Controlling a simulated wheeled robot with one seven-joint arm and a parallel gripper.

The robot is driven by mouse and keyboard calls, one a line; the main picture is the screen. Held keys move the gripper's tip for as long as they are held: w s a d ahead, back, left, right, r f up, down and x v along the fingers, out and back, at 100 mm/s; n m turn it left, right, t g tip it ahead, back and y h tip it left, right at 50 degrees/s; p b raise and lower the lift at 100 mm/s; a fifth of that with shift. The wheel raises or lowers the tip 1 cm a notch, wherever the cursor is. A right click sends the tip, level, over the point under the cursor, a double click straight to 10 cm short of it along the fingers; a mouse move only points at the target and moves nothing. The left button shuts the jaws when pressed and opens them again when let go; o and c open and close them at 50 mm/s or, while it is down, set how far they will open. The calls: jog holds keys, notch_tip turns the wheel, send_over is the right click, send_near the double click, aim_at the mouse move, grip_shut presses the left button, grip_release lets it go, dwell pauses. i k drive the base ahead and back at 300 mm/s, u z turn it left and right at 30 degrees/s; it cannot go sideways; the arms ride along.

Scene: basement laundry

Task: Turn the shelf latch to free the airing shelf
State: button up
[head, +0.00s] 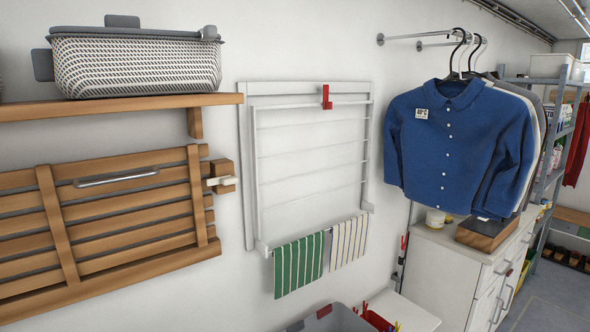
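The airing shelf appears to be the slatted wooden panel (125,231) folded up against the wall at the left. It has a metal bar handle (117,178) on its upper part. A small cream latch (219,182) lies roughly level on a wooden block (222,169) at the panel's right edge. Its left end reaches to the panel's edge; I cannot tell how far it overlaps. My gripper is not in view.
A wooden wall shelf (120,106) with a woven basket (137,62) is above the panel. A white drying rack (310,170) with a red clip (326,97) and striped cloths hangs to the right. A blue shirt (460,145) hangs above a white cabinet (450,262).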

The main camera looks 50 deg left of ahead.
aim_at(226, 179)
jog(key=i, duration=0.65)
jog(key=u, duration=3.8)
jog(key=i, duration=0.5)
jog(key=z, duration=0.05)
